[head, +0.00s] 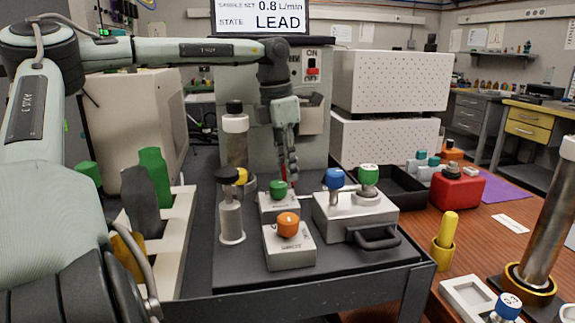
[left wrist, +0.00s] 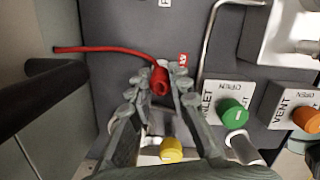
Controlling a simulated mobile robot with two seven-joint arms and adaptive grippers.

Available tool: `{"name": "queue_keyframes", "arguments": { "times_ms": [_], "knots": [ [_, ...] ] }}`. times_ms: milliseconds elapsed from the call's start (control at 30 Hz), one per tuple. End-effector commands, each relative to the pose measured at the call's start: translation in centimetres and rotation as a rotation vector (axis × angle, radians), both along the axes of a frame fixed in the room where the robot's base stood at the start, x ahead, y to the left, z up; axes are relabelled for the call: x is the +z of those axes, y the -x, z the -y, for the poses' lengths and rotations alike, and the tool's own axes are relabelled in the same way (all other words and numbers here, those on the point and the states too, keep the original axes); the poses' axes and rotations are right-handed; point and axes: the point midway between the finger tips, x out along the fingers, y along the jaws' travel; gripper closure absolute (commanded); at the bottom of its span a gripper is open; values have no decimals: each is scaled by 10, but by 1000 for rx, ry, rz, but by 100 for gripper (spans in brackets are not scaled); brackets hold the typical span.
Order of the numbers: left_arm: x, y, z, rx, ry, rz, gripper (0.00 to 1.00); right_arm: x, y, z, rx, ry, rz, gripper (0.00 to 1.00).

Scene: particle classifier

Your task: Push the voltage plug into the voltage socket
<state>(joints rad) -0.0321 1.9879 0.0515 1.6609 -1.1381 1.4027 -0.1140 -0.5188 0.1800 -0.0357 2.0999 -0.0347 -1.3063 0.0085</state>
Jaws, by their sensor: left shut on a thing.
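My left gripper (head: 288,178) hangs pointing down in front of the grey cabinet, behind the green-knobbed block. In the left wrist view my left gripper (left wrist: 160,85) is shut on the red voltage plug (left wrist: 161,84), which has a red cable running off to the left. A bit of red also shows at the fingertips in the head view. My right gripper is not in view.
A green-knobbed inlet block (left wrist: 222,100) and an orange-knobbed vent block (head: 289,250) stand close to the gripper. A metal box (head: 352,222) with blue and green knobs stands to the right. A glass bottle (head: 231,222) and a white rack (head: 170,250) stand left.

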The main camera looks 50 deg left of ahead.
Motion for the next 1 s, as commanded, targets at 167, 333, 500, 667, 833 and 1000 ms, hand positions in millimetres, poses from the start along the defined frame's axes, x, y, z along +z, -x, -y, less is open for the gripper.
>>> {"name": "queue_keyframes", "arguments": {
  "times_ms": [167, 333, 500, 667, 833, 1000],
  "knots": [
    [-5, 0, 0, 0, 0, 0, 100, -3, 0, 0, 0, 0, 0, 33],
    [-10, 0, 0, 0, 1, -1, 100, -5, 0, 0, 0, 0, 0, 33],
    [-10, 0, 0, 0, 1, -1, 72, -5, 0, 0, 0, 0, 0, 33],
    [-10, 0, 0, 0, 1, -1, 58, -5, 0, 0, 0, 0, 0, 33],
    [-10, 0, 0, 0, 0, 0, 58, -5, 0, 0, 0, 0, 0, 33],
    [-3, 0, 0, 0, -2, 1, 58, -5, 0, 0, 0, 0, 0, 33]
  ]
}}
